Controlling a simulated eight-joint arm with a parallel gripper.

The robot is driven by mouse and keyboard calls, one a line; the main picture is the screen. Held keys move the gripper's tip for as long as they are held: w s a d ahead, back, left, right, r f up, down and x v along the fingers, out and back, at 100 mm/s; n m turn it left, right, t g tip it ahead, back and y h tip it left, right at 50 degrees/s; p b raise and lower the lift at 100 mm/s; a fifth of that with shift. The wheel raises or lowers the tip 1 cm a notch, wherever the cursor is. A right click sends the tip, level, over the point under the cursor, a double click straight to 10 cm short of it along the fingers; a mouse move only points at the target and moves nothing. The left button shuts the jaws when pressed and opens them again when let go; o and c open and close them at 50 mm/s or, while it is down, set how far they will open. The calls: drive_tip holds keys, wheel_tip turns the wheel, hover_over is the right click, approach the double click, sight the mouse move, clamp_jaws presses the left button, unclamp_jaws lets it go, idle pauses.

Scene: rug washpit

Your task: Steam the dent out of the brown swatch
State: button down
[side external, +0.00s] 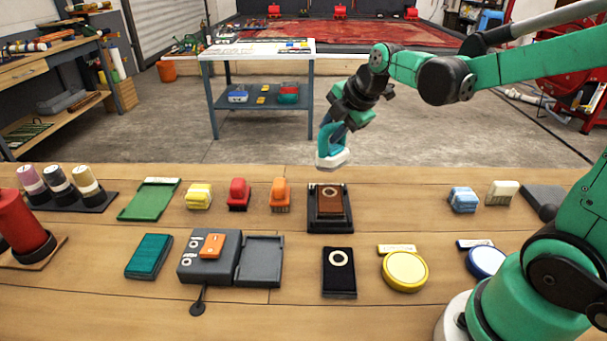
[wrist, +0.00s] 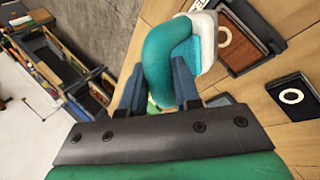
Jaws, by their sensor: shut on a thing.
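The brown swatch (side external: 335,203) lies on a dark tray (side external: 331,226) near the back of the wooden table. A pale ring shows at its far end; I cannot make out the dent itself. It also shows in the wrist view (wrist: 238,52). My gripper (side external: 339,120) is shut on a teal steamer with a white base (side external: 331,160), which hangs in the air above and behind the swatch, clear of it. In the wrist view the steamer's teal handle (wrist: 158,60) sits between my fingers.
A black swatch with a white ring (side external: 339,283) lies in front of the tray. Orange (side external: 281,194), red (side external: 238,194) and yellow (side external: 199,197) brushes stand to the left. A yellow round tin (side external: 405,271) is front right. Bare table lies right of the tray.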

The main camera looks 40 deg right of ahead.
sight(333, 157)
drive_tip(key=shift+f, duration=1.95)
drive_tip(key=shift+a+f, duration=0.15)
drive_tip(key=shift+f, duration=0.7)
drive_tip(key=shift+s+a+r, duration=0.2)
drive_tip(key=shift+s+a, duration=0.35)
drive_tip(key=shift+s, duration=0.15)
drive_tip(key=shift+s+a, duration=0.8)
drive_tip(key=w+d, duration=0.3)
drive_tip(key=shift+f, duration=0.25)
drive_tip(key=shift+r, duration=4.05)
drive_tip(key=shift+f, duration=0.1)
